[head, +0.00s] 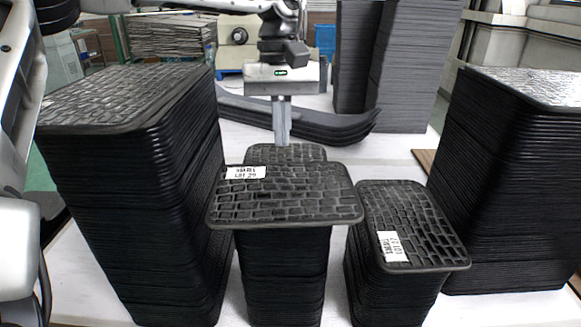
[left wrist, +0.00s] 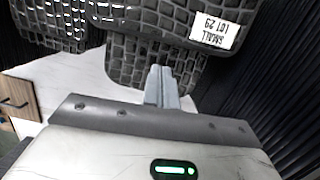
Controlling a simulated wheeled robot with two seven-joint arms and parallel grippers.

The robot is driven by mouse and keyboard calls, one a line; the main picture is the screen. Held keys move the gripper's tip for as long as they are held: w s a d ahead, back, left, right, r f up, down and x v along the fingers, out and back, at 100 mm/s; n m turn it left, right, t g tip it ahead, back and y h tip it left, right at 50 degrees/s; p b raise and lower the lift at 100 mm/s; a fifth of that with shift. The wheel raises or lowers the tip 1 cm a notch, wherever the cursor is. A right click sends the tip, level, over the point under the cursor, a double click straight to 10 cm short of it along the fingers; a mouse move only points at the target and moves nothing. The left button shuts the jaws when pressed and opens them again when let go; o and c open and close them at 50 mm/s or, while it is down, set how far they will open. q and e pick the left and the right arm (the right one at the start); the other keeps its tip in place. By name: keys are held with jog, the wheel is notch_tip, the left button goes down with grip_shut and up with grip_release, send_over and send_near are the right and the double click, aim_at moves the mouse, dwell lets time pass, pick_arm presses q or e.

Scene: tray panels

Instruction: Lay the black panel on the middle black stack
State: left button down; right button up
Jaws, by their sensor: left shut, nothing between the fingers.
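A black panel (head: 285,196) with a brick-like pattern and a white label lies on top of the middle black stack (head: 284,285). It is turned crosswise, its sides overhanging the stack, and the stack's patterned top (head: 285,152) shows behind it. In the left wrist view the labelled panel (left wrist: 150,22) is at the top, with the stack's top (left wrist: 140,72) showing beyond its edge. My left gripper (head: 282,138) points down just behind the panel at the stack's far end, fingers together and empty; they also show in the left wrist view (left wrist: 162,90). My right gripper is not in view.
A tall black stack (head: 140,190) stands close on the left. A shorter labelled stack (head: 410,225) stands close on the right, with a taller one (head: 510,180) beyond it. Curved black parts (head: 320,122) and dark grey stacks (head: 400,65) are behind. White table (head: 375,150) shows between.

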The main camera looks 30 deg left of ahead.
aim_at(284, 197)
pick_arm(q)
jog(key=s+d, duration=0.2)
jog(key=s, duration=0.1)
jog(key=s+d+p, duration=0.1)
jog(key=s+d, duration=0.4)
jog(key=s, duration=0.1)
jog(key=shift+s+d+r, duration=0.1)
jog(key=shift+s+d, duration=0.05)
jog(key=shift+s, duration=0.25)
jog(key=shift+f+p, duration=0.4)
jog(key=shift+p, duration=0.3)
jog(key=shift+w+f+b, duration=0.1)
jog(key=shift+f+b, duration=0.4)
jog(key=shift+b, duration=0.2)
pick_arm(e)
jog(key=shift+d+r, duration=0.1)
pick_arm(q)
jog(key=shift+f, duration=0.1)
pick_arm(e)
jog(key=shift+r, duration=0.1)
